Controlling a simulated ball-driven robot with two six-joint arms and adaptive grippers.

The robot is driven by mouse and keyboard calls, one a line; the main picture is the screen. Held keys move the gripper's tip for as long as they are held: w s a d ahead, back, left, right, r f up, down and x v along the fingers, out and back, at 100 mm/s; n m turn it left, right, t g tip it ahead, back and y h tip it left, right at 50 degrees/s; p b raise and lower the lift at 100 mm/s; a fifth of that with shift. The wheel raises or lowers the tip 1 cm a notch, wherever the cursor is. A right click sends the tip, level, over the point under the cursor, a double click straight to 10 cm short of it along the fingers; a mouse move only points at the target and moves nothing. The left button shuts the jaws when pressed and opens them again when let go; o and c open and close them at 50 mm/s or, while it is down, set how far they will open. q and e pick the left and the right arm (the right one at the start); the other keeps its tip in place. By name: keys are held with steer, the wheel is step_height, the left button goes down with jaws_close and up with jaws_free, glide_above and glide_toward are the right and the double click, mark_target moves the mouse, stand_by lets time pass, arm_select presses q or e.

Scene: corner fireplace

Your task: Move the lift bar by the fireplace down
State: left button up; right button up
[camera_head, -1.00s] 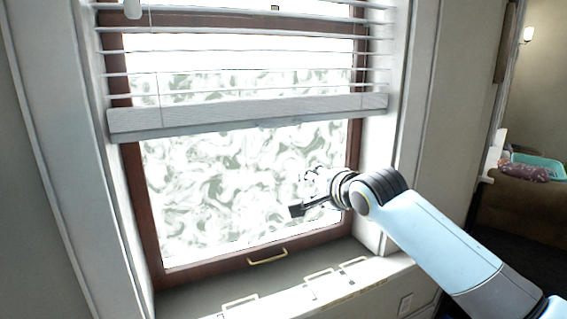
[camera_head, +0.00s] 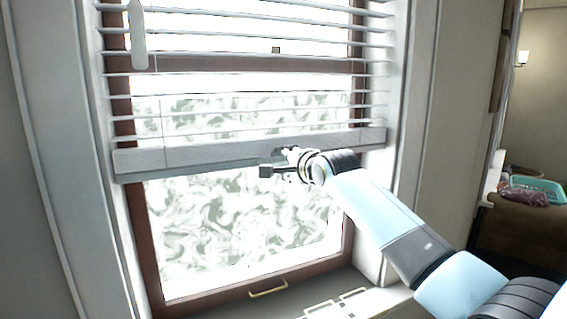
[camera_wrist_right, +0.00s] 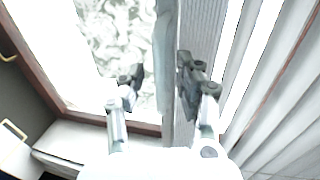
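The lift bar is the pale grey bottom rail (camera_head: 200,156) of a slatted window blind, level across the upper half of the window in the head view. My right gripper (camera_head: 268,171) is at the rail's lower edge, right of its middle. In the right wrist view the rail (camera_wrist_right: 168,60) runs up the picture, and the two fingers of the right gripper (camera_wrist_right: 163,77) are spread. One finger overlaps the rail's textured face; the other is on the side toward the glass. I cannot tell whether they touch the rail. My left gripper is not in view.
A pale pull piece (camera_head: 138,38) hangs at the blind's upper left. The brown window frame (camera_head: 150,255) has a brass handle (camera_head: 268,289) at its bottom. The sill below has brass handles. A teal basket (camera_head: 540,186) stands at the far right.

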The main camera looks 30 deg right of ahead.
steer(key=shift+w, duration=0.15)
jaws_close()
steer(key=shift+f, duration=0.15)
stand_by(0.4)
